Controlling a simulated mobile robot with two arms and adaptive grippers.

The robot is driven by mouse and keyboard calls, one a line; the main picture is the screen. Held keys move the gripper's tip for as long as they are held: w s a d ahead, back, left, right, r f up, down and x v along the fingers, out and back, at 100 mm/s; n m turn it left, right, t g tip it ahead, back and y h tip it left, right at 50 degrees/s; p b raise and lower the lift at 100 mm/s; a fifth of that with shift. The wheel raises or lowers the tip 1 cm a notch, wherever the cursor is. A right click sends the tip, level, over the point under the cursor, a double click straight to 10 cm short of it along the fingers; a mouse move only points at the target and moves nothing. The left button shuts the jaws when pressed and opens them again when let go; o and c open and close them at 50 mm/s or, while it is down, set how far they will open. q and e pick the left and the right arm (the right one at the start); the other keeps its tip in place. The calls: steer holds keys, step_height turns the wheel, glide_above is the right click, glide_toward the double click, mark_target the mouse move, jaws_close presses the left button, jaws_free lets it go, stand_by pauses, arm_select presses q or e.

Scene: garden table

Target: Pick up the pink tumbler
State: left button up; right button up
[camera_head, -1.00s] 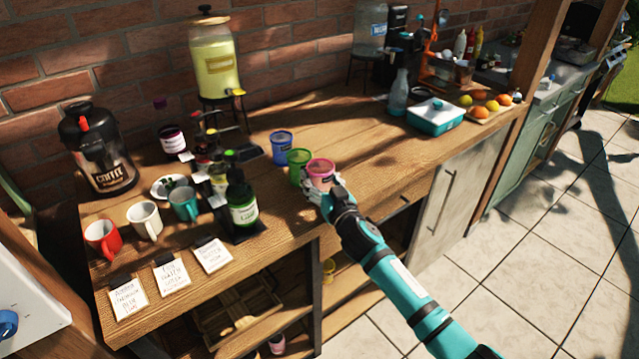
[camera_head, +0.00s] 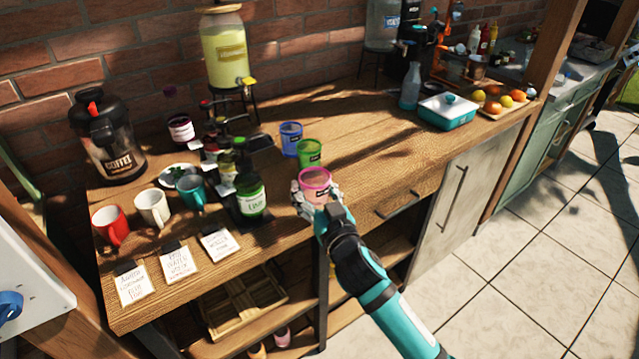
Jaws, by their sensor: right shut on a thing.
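The pink tumbler (camera_head: 316,179) is in the middle of the head view, near the front edge of the wooden table. My right gripper (camera_head: 314,193) is shut around it, with fingers on both sides of its body. The tumbler is roughly upright and its rim shows above the fingers. Its base is hidden by the gripper, so I cannot tell whether it touches the table. A green tumbler (camera_head: 309,153) and a blue tumbler (camera_head: 290,138) stand behind it, apart from it. My left gripper is not in the view.
Several bottles, including a green-labelled one (camera_head: 249,194), stand left of the gripper. Red (camera_head: 110,226), white (camera_head: 152,208) and teal (camera_head: 190,193) mugs are farther left. A teal box (camera_head: 447,112) stands at the right. The table between tumblers and box is clear.

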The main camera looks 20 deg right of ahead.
steer(key=shift+s+a+r+b, duration=0.15)
steer(key=shift+s+a, duration=0.3)
steer(key=shift+s, duration=0.25)
steer(key=shift+s+a+b, duration=0.1)
steer(key=shift+s+a, duration=0.4)
steer(key=shift+s, duration=0.2)
steer(key=shift+s+a+r+b, duration=0.15)
steer(key=shift+s+a, duration=0.3)
steer(key=shift+s, duration=0.25)
